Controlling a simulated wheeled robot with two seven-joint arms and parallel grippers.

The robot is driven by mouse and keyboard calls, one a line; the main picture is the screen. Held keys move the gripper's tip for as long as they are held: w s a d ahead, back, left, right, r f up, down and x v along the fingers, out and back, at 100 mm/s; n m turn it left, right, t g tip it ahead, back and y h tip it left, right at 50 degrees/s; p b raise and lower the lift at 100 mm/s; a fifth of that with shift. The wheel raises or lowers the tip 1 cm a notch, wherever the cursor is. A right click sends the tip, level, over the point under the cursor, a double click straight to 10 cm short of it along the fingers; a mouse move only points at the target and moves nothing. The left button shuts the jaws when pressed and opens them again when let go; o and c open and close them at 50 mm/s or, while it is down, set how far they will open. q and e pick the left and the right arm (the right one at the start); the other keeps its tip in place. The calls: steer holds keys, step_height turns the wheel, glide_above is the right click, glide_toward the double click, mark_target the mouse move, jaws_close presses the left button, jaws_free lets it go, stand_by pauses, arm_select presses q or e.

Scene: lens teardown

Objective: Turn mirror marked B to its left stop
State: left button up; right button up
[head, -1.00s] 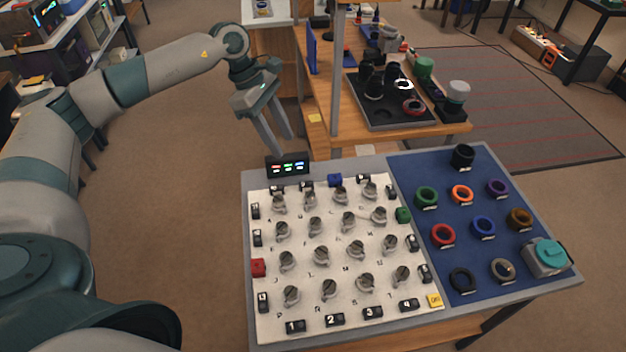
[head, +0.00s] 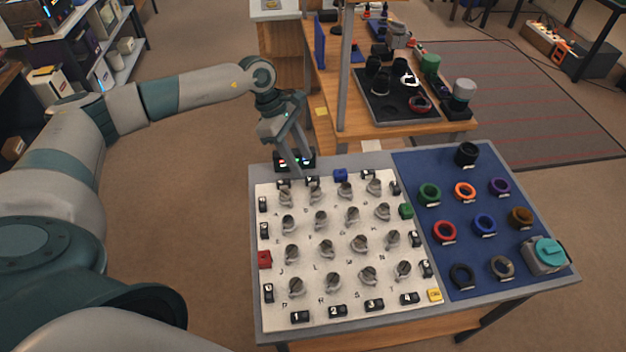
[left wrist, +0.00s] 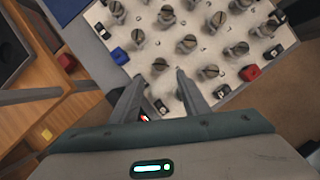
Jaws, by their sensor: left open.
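The white panel (head: 262,318) carries rows of small grey turning mirrors. Its printed letters are too small to read surely; by order, mirror B seems to be the second in the far row (head: 313,194). In the left wrist view that mirror (left wrist: 160,66) shows just beyond the gap between the fingertips. My left gripper (head: 294,166) is open and empty, pointing down over the panel's far left edge, in front of the small display. It also shows in the left wrist view (left wrist: 160,80), apart from the mirrors. My right gripper is not in view.
Small black blocks edge the panel, with a blue block (head: 340,175), a red block (head: 265,259) and a green block (head: 406,211). A display (head: 308,159) stands behind the far edge. A blue mat (head: 462,213) with coloured rings lies right. A wooden bench (head: 345,148) stands beyond.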

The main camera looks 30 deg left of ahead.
mark_target(315, 189)
arm_select(q)
steer(key=p+x, duration=0.2)
steer(key=x, duration=0.6)
steer(key=shift+f+p, duration=0.1)
steer(key=shift+p, duration=0.25)
steer(key=shift+x, duration=0.8)
steer(key=c, duration=1.1)
